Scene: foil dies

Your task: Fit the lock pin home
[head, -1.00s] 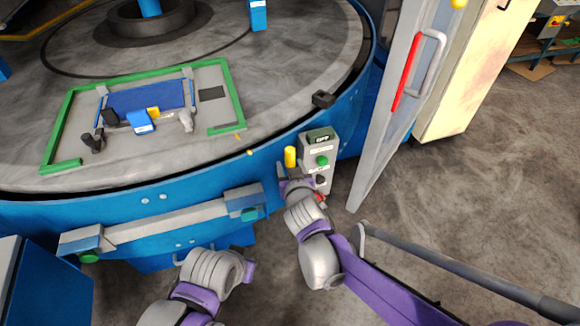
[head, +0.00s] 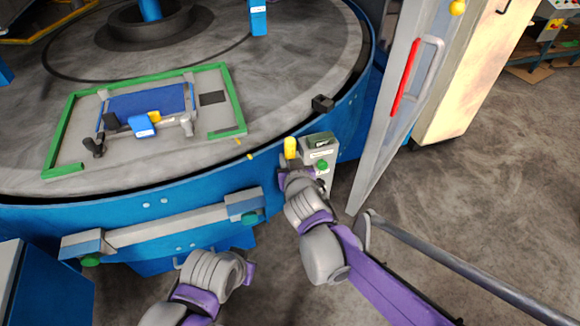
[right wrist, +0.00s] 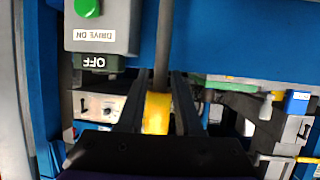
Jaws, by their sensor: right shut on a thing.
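The lock pin has a yellow grip (head: 290,147) and a grey shaft. My right gripper (head: 287,162) is shut on the yellow grip, beside the grey control box and in front of the blue turntable rim. In the right wrist view the yellow grip (right wrist: 157,113) sits between the dark fingers, and the shaft runs upward in the picture across a blue surface. The shaft's far end and any hole for it are hidden or unclear. My left arm is at the bottom of the head view; its gripper (head: 249,272) is turned so that its fingers do not show.
The grey control box (head: 320,172) with a green button stands close to the right of my right gripper. An open door panel (head: 385,110) with a red handle is farther right. A green-framed plate (head: 70,130) with clamps lies on the turntable (head: 300,75).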

